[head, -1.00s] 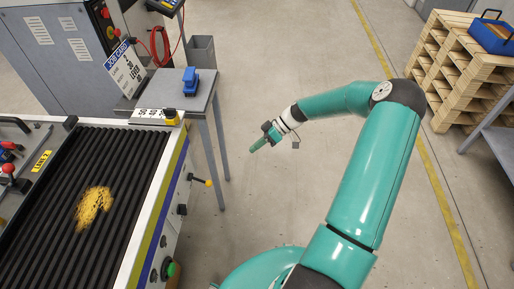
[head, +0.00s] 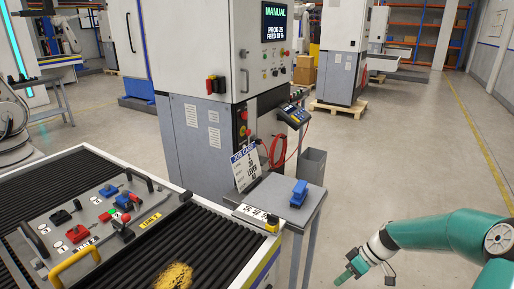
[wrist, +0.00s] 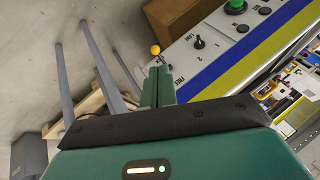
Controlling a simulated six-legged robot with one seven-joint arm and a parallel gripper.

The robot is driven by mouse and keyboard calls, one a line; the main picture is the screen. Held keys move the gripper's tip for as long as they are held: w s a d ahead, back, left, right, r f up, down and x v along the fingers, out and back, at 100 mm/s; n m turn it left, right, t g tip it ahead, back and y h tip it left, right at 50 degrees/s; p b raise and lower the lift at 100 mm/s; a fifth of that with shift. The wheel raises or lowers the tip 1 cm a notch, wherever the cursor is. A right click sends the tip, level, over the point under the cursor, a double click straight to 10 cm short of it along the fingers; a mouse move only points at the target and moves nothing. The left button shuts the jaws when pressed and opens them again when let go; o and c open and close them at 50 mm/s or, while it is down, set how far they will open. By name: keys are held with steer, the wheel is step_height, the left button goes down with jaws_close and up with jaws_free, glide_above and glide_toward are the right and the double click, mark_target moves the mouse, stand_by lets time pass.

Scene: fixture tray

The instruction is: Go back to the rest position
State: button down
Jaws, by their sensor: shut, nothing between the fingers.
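My gripper (head: 345,276) is at the lower right of the head view, at the end of my teal arm. It hangs over open floor to the right of the small grey side table, apart from it. Its green fingers are together with nothing between them. In the wrist view the shut fingers (wrist: 157,86) point toward the side of the conveyor (wrist: 225,55), with a yellow knob (wrist: 155,49) just beyond the tips. I cannot tell the gap to the knob.
The side table (head: 285,195) bears a blue object (head: 298,194) and a job card (head: 245,168). A fixture tray (head: 95,222) with several coloured levers lies on the conveyor at left. A grey bin (head: 312,166) stands behind the table. The floor at right is clear.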

steer(key=s+a+r+m+h, duration=0.1)
steer(key=s+a+r+h, duration=0.15)
steer(key=r, duration=0.25)
steer(key=s+a+r+m+t+h, duration=0.1)
steer(key=s+a+r+h, duration=0.15)
steer(key=r, duration=0.35)
steer(key=s+a+r+m+h, duration=0.1)
steer(key=s+a+r, duration=0.15)
steer(key=r, duration=0.25)
steer(key=s+a+r+m+t, duration=0.1)
steer(key=s+r+m+t, duration=0.1)
steer(key=s+r, duration=0.3)
steer(key=s+a+r+m+t+h, duration=0.1)
steer(key=s+a+r+m+t, duration=0.1)
steer(key=s+r, duration=0.3)
steer(key=s+m+t, duration=0.1)
steer(key=s, duration=0.3)
steer(key=shift+s+a, duration=0.15)
